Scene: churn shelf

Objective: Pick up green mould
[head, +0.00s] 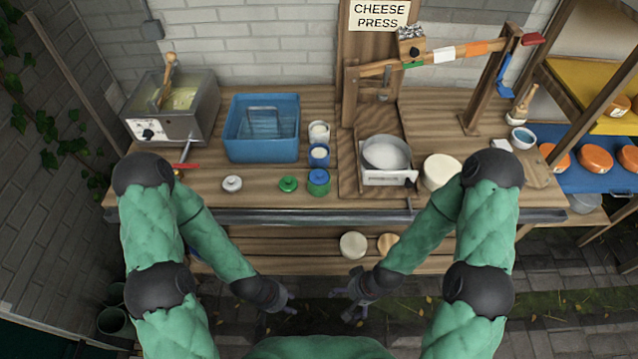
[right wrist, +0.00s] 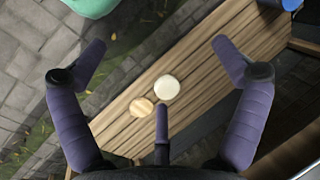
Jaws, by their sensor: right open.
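I cannot tell for certain which of these is the green mould. Neither shows clearly in the right wrist view. My right gripper (head: 350,300) is open and empty, low in front of the bench. Its spread fingers also show in the right wrist view (right wrist: 162,62). My left gripper (head: 286,301) is also low in front of the bench, apart from both green things; its opening is too small to judge.
A white cup (head: 318,133), a blue cup (head: 319,155) and a white knobbed piece (head: 232,184) are close by. A blue tub (head: 262,145) stands behind left, the press pot (head: 386,153) right. Two pale discs (head: 353,245) (right wrist: 141,107) lie on the lower shelf.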

